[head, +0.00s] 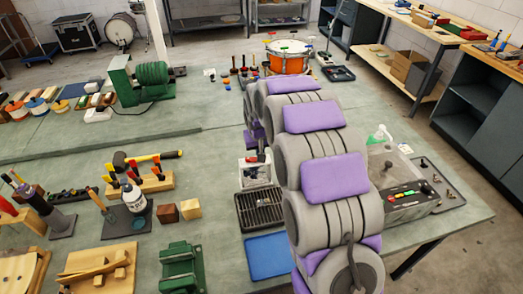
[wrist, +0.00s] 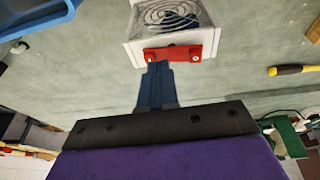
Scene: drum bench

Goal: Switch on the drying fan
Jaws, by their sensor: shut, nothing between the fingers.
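The drying fan is a white box (wrist: 136,52) with a round wire grille (wrist: 172,18) at the top of the wrist view. A red bar (wrist: 180,53) with a light spot near each end runs along its near face. My gripper (wrist: 158,66) is shut and empty, its blue fingers pointing at the left part of the red bar. The tips are at or very near the bar; I cannot tell whether they touch. In the head view a white box (head: 252,172), probably the fan, stands left of my arm, partly covered. My gripper is hidden there.
A blue tray (head: 267,257) and a dark slotted tray (head: 259,209) lie on the bench close by. A grey machine with coloured buttons (head: 407,195) stands to the right. A yellow-handled tool (wrist: 290,70) lies right of the fan in the wrist view.

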